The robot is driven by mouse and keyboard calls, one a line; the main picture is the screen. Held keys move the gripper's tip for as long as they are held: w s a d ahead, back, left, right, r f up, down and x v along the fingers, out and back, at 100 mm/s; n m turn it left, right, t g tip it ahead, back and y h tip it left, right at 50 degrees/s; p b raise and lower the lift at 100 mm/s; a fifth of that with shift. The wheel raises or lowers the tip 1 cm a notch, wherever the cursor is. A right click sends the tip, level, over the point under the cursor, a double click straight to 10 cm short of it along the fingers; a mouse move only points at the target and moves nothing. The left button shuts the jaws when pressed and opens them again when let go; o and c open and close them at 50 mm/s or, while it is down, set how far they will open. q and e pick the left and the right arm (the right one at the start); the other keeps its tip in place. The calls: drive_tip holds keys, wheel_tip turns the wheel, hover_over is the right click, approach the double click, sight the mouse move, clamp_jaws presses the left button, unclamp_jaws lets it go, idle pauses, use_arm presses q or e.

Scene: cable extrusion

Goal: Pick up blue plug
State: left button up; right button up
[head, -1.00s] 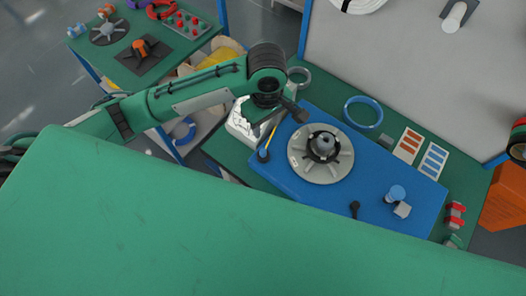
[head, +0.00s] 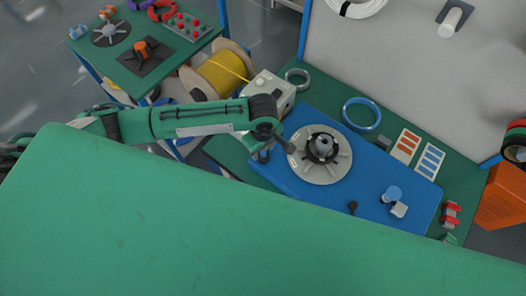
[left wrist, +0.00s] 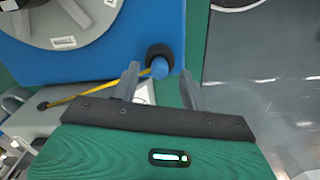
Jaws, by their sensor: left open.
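The blue plug (left wrist: 160,69) shows in the left wrist view, with a black ring (left wrist: 159,52) around its far end and a yellow cable (left wrist: 95,88) running off to the left. It is at the edge of the blue board (head: 360,186). My left gripper (left wrist: 160,78) is open, with a finger on either side of the plug in that view. I cannot tell how far above it the fingers are. In the head view my left gripper (head: 279,146) is over the board's left end and mostly hides the plug. My right gripper is not in view.
A grey round disc with a dark hub (head: 320,153) lies on the board close to the left gripper. A blue ring (head: 361,114), a grey ring (head: 297,78) and a white box (head: 268,90) are behind. A yellow cable spool (head: 222,73) stands left. A green surface (head: 170,215) fills the foreground.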

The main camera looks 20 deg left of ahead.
sight(263, 151)
use_arm(q)
drive_tip(key=shift+f, duration=0.3)
clamp_jaws()
drive_tip(key=shift+r, duration=0.1)
wheel_tip(263, 151, up, 20)
drive_tip(key=b, duration=0.1)
idle(0.3)
drive_tip(key=c, duration=0.9)
unclamp_jaws()
